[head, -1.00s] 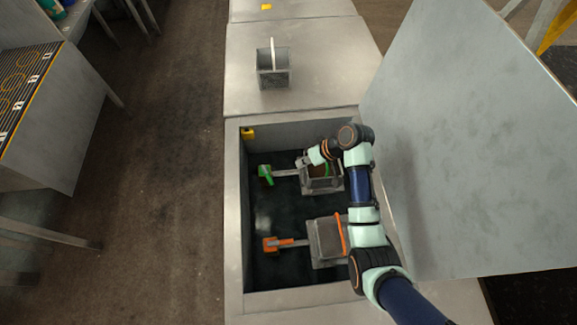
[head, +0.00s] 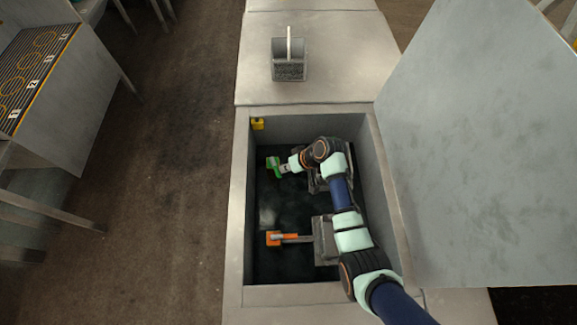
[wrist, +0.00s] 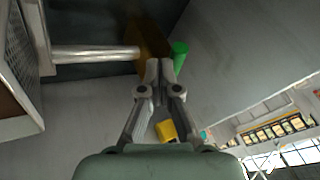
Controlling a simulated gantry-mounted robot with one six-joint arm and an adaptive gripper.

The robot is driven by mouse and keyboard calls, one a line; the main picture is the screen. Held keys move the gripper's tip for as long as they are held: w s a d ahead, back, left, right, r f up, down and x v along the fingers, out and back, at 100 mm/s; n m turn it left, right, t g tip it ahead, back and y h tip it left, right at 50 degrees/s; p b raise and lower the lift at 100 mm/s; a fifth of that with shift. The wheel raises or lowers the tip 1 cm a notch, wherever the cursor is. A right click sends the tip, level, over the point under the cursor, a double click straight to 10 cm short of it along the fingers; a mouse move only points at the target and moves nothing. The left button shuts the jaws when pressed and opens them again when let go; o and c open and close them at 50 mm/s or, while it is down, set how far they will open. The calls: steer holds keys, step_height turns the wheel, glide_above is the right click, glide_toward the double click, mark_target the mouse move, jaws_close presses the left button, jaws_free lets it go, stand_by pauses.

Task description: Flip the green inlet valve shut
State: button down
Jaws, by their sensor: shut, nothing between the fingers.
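The green inlet valve (head: 273,163) is at the upper left inside the recessed pit, with its green handle showing left of my gripper. My gripper (head: 284,169) is shut and empty, right beside the valve, reaching in from the right. In the wrist view the shut fingertips (wrist: 160,68) point at a green handle end (wrist: 180,52), just beyond and slightly right of them. I cannot tell whether they touch it. My arm hides most of the valve's metal rod and box in the head view.
An orange valve (head: 275,238) with its rod and grey box lies lower in the pit. The pit's wall and rim (head: 240,200) surround both valves. A yellow piece (head: 258,124) sits in the corner. A raised lid (head: 470,150) stands at the right. A grey container (head: 289,68) stands behind.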

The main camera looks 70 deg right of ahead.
steer(key=a+m+p, duration=0.1)
steer(key=p, duration=0.1)
steer(key=w+a+m+h+p, duration=0.1)
steer(key=p, duration=0.2)
steer(key=shift+w+m+h, duration=0.15)
steer(key=shift+m+h, duration=0.15)
steer(key=shift+m, duration=0.1)
steer(key=s+d+f+p+v, duration=0.1)
steer(key=s+p+v, duration=0.1)
steer(key=v, duration=1)
steer(key=shift+s+p, duration=0.15)
steer(key=shift+p, duration=0.6)
steer(key=shift+d+r, duration=0.1)
steer(key=shift+d, duration=0.05)
